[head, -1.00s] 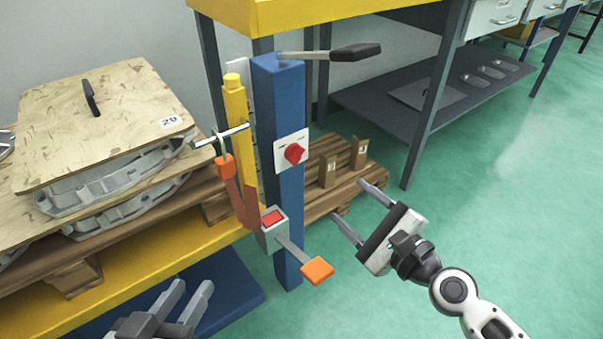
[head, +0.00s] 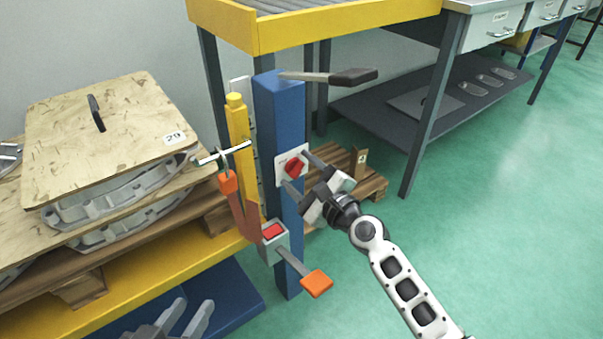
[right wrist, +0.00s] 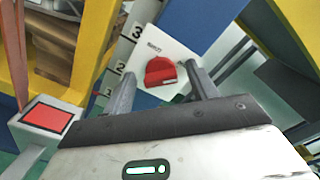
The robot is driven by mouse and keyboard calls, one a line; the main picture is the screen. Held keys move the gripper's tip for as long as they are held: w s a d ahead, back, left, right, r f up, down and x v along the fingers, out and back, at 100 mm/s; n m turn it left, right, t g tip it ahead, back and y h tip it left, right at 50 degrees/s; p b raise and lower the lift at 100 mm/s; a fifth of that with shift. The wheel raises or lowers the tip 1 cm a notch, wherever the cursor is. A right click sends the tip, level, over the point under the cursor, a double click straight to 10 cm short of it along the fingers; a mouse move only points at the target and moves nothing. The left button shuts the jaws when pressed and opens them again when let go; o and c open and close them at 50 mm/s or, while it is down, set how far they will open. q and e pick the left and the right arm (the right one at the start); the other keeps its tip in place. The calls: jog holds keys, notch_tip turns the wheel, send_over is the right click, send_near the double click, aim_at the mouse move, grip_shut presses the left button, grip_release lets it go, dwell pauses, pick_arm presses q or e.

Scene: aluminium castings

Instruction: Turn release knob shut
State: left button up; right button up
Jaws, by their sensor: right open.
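The red release knob (head: 294,166) sits on a white plate (head: 282,176) on the blue post (head: 281,106). In the right wrist view the knob (right wrist: 160,72) shows ahead, between and beyond the fingertips. My right gripper (head: 299,172) is open and empty, its two fingers pointing at the knob, one on each side of it in the picture. I cannot tell whether the fingers touch the plate. My left gripper (head: 191,318) is low at the bottom left, its two fingers apart with nothing between them.
A grey box with a red button (head: 274,232) and an orange-ended pedal lever (head: 316,283) are below the knob. A black-handled lever (head: 354,76) sticks out above. A yellow cylinder (head: 238,140) stands left of the post. Stacked castings with a wooden lid (head: 140,110) are further left.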

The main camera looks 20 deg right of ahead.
jog(key=c, duration=1)
